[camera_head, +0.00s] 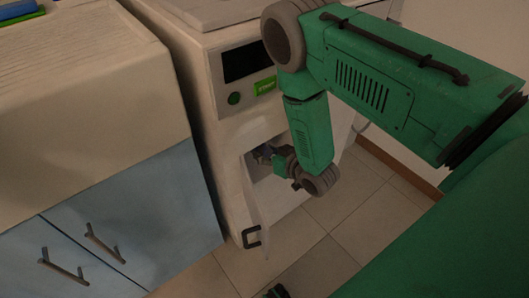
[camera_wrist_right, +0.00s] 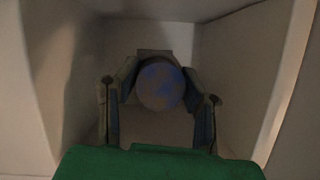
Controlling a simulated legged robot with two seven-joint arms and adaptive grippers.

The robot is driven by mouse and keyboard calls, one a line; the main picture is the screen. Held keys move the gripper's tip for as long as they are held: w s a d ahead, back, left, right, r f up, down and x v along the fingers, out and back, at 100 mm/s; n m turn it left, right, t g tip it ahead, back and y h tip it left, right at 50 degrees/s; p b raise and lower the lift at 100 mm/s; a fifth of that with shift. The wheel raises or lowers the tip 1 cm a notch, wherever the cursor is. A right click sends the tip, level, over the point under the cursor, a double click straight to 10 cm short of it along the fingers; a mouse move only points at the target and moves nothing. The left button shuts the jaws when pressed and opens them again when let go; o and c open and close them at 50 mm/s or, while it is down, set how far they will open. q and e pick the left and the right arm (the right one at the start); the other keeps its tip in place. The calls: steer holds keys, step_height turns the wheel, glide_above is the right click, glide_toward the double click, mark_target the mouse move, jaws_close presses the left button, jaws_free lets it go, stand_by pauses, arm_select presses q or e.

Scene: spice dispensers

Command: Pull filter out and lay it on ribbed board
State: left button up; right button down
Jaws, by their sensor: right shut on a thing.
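The filter (camera_wrist_right: 160,86) shows in the right wrist view as a round blue and brown face, inside a pale, box-like recess. My right gripper (camera_wrist_right: 160,97) is shut on it, with a finger on each side. In the head view, my right gripper (camera_head: 266,156) reaches into the open compartment of the white machine (camera_head: 228,131); the filter is hidden there. The ribbed board (camera_head: 60,55) is the pale, grooved surface on the counter at the upper left. A small dark piece at the bottom edge may be part of my left gripper (camera_head: 277,291); its jaws cannot be made out.
The machine's open door (camera_head: 254,205), with a dark handle (camera_head: 252,237), stands beside the compartment. Blue cabinets (camera_head: 150,220) with bar handles are below the counter. A blue and green object (camera_head: 18,12) lies at the counter's far left. Tiled floor (camera_head: 330,215) is clear at right.

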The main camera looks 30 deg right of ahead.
steer(key=s+p, duration=0.3)
steer(key=s, duration=0.5)
steer(key=shift+s+d, duration=0.2)
steer(key=shift+d, duration=0.15)
stand_by(2.5)
steer(key=s+p, duration=0.1)
steer(key=s, duration=0.2)
steer(key=shift+s+d+p, duration=0.15)
steer(key=shift+s+p, duration=0.15)
steer(key=shift+s, duration=0.1)
stand_by(0.4)
